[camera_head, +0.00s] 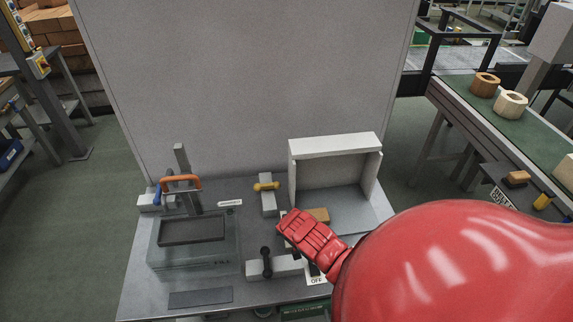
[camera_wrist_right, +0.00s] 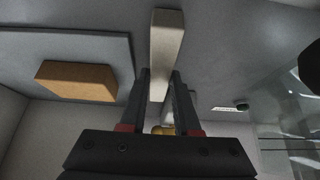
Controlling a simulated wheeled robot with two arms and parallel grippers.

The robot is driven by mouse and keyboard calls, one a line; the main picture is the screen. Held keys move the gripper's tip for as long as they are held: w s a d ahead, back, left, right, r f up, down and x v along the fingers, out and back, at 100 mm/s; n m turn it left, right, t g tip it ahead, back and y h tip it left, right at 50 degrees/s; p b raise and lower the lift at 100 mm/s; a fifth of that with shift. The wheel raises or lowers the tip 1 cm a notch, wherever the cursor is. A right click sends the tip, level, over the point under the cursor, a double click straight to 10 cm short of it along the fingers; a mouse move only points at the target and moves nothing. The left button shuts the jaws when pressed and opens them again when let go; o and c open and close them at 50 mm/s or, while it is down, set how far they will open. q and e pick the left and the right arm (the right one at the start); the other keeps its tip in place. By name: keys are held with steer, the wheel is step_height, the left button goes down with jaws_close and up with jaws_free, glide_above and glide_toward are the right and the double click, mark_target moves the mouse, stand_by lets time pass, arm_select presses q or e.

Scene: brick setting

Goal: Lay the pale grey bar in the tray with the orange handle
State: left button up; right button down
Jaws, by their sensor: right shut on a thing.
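My right gripper (camera_wrist_right: 160,75) is shut on the pale grey bar (camera_wrist_right: 167,45), which sticks out past the fingertips in the right wrist view. In the head view my red right arm reaches in from the right, and its gripper (camera_head: 292,228) is over the middle of the table. It mostly hides the bar there. The orange handle (camera_head: 181,180) stands at the back left of the table, behind a dark, shallow tray (camera_head: 192,230) in a see-through block. The tray looks empty. My left gripper is not in view.
A white open box (camera_head: 333,147) at the back right holds a tan block (camera_head: 318,215), also seen in the right wrist view (camera_wrist_right: 76,81). A tall grey panel (camera_head: 250,80) closes the back.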

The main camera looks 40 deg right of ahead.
steer(key=c, duration=0.9)
jaws_free()
steer(key=shift+f, duration=0.1)
